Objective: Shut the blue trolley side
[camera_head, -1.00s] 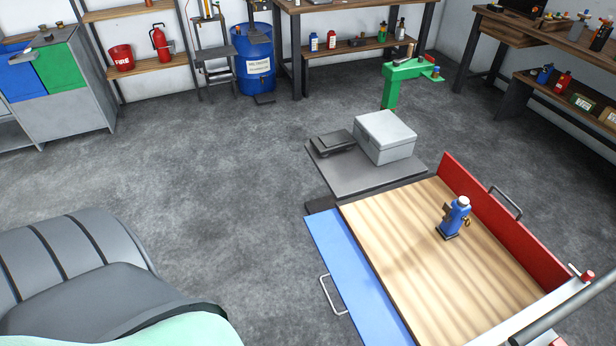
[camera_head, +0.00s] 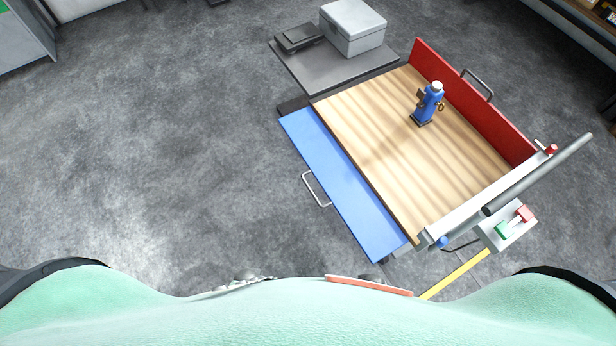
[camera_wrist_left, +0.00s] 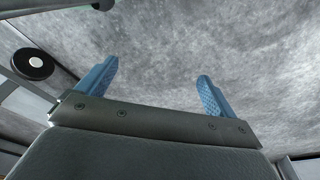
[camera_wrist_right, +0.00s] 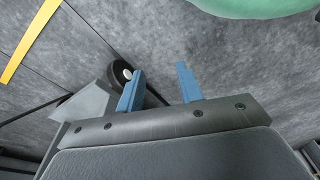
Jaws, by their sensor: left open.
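The trolley has a wooden deck (camera_head: 400,150) in the right half of the head view. Its blue side (camera_head: 340,185) is folded down and lies nearly flat along the deck's left edge. A metal handle (camera_head: 316,190) sticks out from the blue side's outer edge. The red side (camera_head: 470,100) stands upright along the opposite edge. My left gripper (camera_wrist_left: 154,84) is open and empty, with grey floor beyond its fingers. My right gripper (camera_wrist_right: 160,82) is open with a narrower gap and holds nothing. Neither gripper shows in the head view, so their distance from the blue side is unclear.
A blue dynamo-like device (camera_head: 428,104) stands on the deck. A grey box (camera_head: 352,30) and a dark flat device (camera_head: 298,37) rest on a dark platform beyond the trolley. A push bar (camera_head: 540,170) and a button box (camera_head: 508,229) are at the near right. Floor left is clear.

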